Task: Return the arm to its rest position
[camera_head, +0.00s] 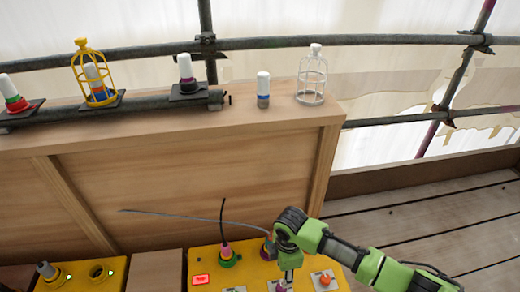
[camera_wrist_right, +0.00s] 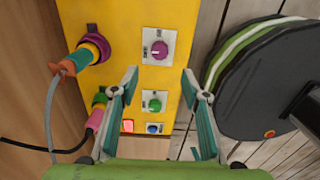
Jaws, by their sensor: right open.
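My right arm (camera_head: 340,252) is green and black and reaches in from the lower right in the head view. Its gripper (camera_head: 287,277) points down over the yellow control panel (camera_head: 206,257). In the right wrist view the gripper (camera_wrist_right: 160,82) is open, with its two teal-padded fingers apart and nothing between them but the panel behind. A magenta knob (camera_wrist_right: 159,50) and a green knob (camera_wrist_right: 154,105) show in the gap, apart from the fingers. My left gripper is not in view.
A pink plug (camera_wrist_right: 96,118) and an orange plug (camera_wrist_right: 72,62) with cables sit in the panel. A red button (camera_head: 200,280) is lit. A wooden ledge (camera_head: 140,120) carries a yellow cage (camera_head: 82,70), a white cage (camera_head: 312,85) and bottles. Plank floor (camera_head: 430,215) lies open at right.

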